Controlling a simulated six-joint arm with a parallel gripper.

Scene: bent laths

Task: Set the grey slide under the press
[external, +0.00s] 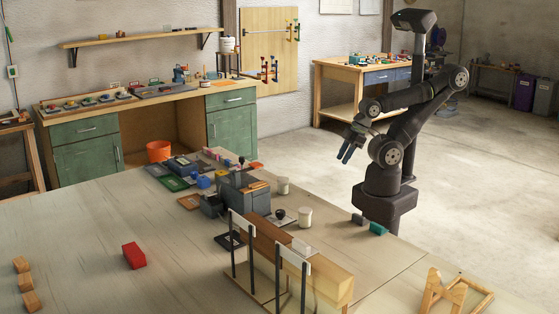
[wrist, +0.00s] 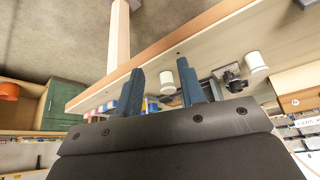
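My gripper (external: 347,152) is raised in the air at the table's far right side, near my base. Its two blue-grey fingers stand apart with nothing between them, as the wrist view (wrist: 162,88) also shows. A dark grey machine (external: 242,192), which looks like the press, stands on the table left of my gripper. A small dark grey block (external: 357,219) lies near my base, beside a green block (external: 377,229). I cannot tell for sure which grey piece is the slide. The space under the press is not clearly visible.
A long wooden beam (external: 322,277) and upright frames with white crosspieces (external: 293,257) stand in front of the machine. White cups (external: 305,217) are beside it. A red block (external: 134,255) and wooden blocks (external: 22,264) lie left. The left-centre tabletop is mostly clear.

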